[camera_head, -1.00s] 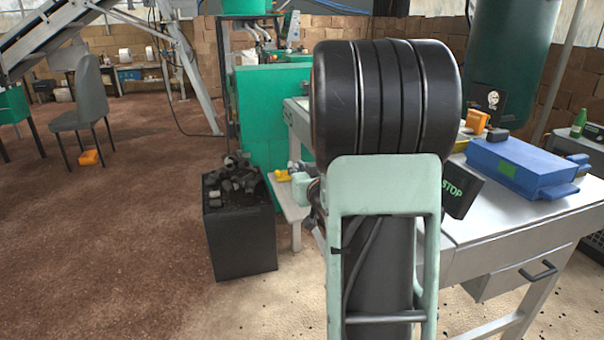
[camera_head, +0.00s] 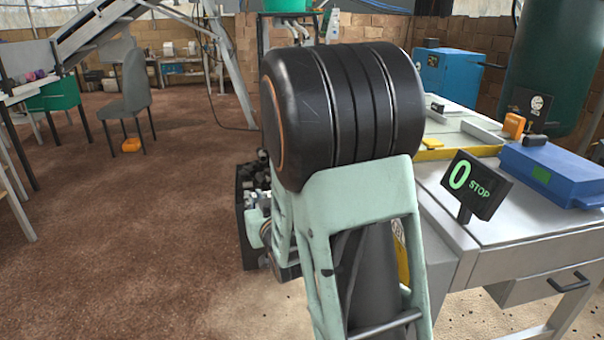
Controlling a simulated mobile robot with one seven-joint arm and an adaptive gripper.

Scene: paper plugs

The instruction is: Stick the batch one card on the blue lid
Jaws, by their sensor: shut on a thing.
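A blue case with a blue lid (camera_head: 560,165) lies on the metal table at the right. A small green patch (camera_head: 541,175) shows on its top face near the left end, and a small dark object rests at its back edge. I cannot make out a batch one card in this view. My own arm fills the middle of the picture and stands left of the case, apart from it.
A black sign reading "0 STOP" (camera_head: 475,185) stands on the metal table (camera_head: 500,228), between my arm and the blue case. An orange object (camera_head: 514,125) sits behind the case. Open brown floor lies to the left.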

